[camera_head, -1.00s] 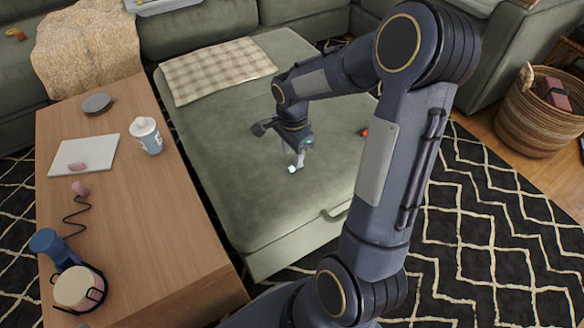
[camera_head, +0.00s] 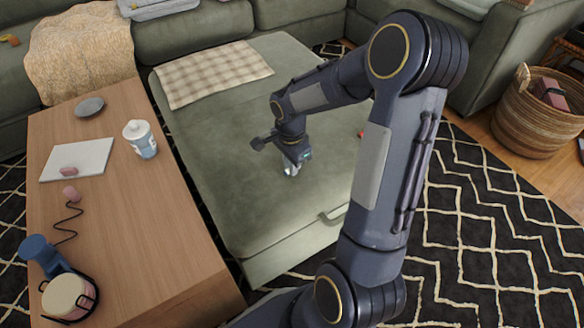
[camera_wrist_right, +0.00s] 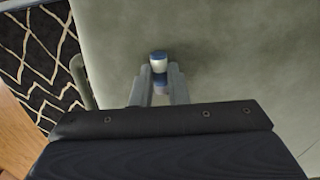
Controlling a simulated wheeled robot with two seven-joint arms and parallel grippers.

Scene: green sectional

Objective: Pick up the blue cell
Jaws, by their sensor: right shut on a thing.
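The blue cell (camera_wrist_right: 158,62) is a small cylinder with a pale end and a blue band, seen in the right wrist view. My right gripper (camera_wrist_right: 160,82) is shut on it, with one finger on each side and the cell's end sticking out beyond the fingertips. In the head view my right gripper (camera_head: 291,168) points down at the green ottoman (camera_head: 240,190), low over its cushion. The cell is tiny and mostly hidden there. I cannot tell whether it touches the cushion. My left gripper is not in view.
A wooden table (camera_head: 150,230) on the left holds a white-lidded cup (camera_head: 141,140), a white board (camera_head: 78,160) and several other items. A small red object (camera_head: 361,134) lies on the ottoman right of the gripper. A plaid cloth (camera_head: 212,75) covers its back corner. A wicker basket (camera_head: 535,118) stands right.

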